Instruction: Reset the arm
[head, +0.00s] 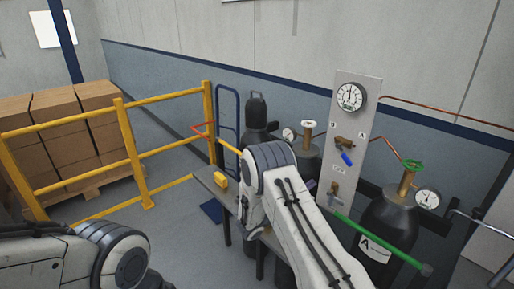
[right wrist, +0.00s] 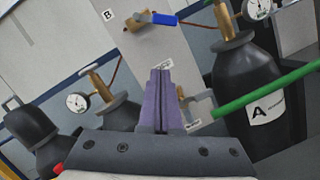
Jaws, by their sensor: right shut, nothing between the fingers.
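My right arm reaches up from the bottom of the head view, with its rounded white joint in front of a narrow grey bench. My right gripper (right wrist: 160,75) shows in the right wrist view as two purple fingers pressed together, empty. They point toward the lower part of a pale panel (right wrist: 185,62), which also stands in the head view (head: 345,112). In the head view my arm hides most of this gripper. My left arm shows only as a white and dark link at the lower left, and its gripper is out of the picture.
A dark cylinder marked A (head: 388,225) with a green valve wheel (head: 413,165) stands right of the panel. A green bar (head: 380,243) crosses in front of it. A yellow railing (head: 128,150) fences off boxes (head: 60,125).

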